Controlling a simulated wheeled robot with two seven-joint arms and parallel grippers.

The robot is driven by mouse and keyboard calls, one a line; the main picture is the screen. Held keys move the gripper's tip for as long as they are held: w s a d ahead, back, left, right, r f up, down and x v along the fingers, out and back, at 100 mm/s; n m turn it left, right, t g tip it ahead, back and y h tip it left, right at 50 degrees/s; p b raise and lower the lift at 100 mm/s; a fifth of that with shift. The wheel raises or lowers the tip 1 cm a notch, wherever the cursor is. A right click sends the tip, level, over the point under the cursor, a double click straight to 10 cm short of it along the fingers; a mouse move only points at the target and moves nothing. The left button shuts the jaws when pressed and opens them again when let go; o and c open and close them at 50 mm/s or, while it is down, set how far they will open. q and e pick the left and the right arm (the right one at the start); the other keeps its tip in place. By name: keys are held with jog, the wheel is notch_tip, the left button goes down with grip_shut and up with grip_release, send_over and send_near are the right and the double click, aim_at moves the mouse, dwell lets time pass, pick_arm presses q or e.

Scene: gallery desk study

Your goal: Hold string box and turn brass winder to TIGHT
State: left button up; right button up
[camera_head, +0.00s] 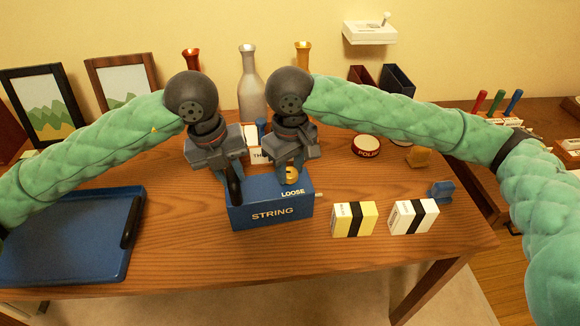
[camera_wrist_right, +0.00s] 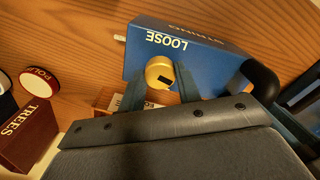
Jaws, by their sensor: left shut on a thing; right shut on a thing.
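The blue string box (camera_head: 272,214) stands on the wooden desk, with STRING on its front and LOOSE on its top. It also shows in the right wrist view (camera_wrist_right: 145,45). The brass winder (camera_wrist_right: 158,70) is round, with a dark mark on it, and sits on the box top near the word LOOSE. It is partly hidden in the head view (camera_head: 291,174). My left gripper (camera_head: 229,190) is shut on the box at its left end. My right gripper (camera_head: 287,172) is shut on the brass winder, its fingers on either side of it. No TIGHT label is visible.
A blue tray (camera_head: 70,262) lies at the left. A yellow box (camera_head: 345,221) and a white box (camera_head: 402,218) with dark bands stand right of the string box. A round POLISH tin (camera_head: 366,148) and bottles (camera_head: 250,85) stand behind. The desk's front strip is clear.

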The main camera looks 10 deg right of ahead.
aim_at(290, 172)
jog(key=m, duration=0.3)
jog(key=shift+m, duration=0.4)
jog(key=m, duration=0.3)
jog(key=shift+m, duration=0.3)
jog(key=m, duration=0.3)
jog(key=shift+m, duration=2.2)
jog(key=o, duration=1)
jog(key=shift+r, duration=0.1)
notch_tip(290, 172, up, 12)
